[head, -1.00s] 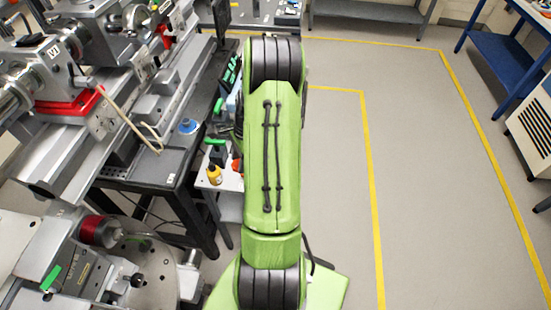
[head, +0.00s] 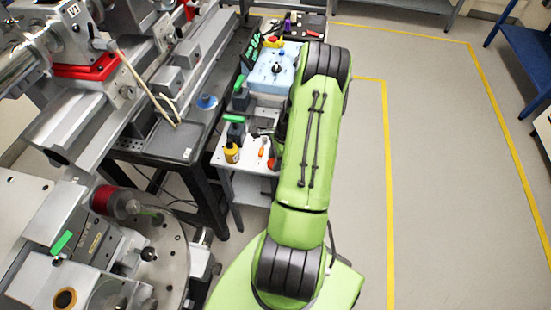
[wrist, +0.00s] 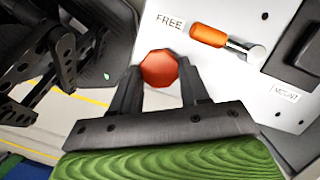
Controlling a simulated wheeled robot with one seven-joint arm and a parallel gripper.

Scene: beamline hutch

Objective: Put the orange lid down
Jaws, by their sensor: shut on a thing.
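The orange lid (wrist: 159,69) is a red-orange, eight-sided piece in the wrist view. My gripper (wrist: 160,90) is shut on it, with a dark finger on each side. The lid is near the edge of a white surface (wrist: 178,60) marked FREE; I cannot tell whether it touches that surface. In the head view my green arm reaches beside a small white-topped cart (head: 220,157), and my fingertips cannot be made out there.
An orange-handled tool (wrist: 208,35) lies beside the FREE label. A light blue case (head: 275,70) is behind. The lathe-like machine and dark bench (head: 180,140) are left; open floor (head: 430,170) is right.

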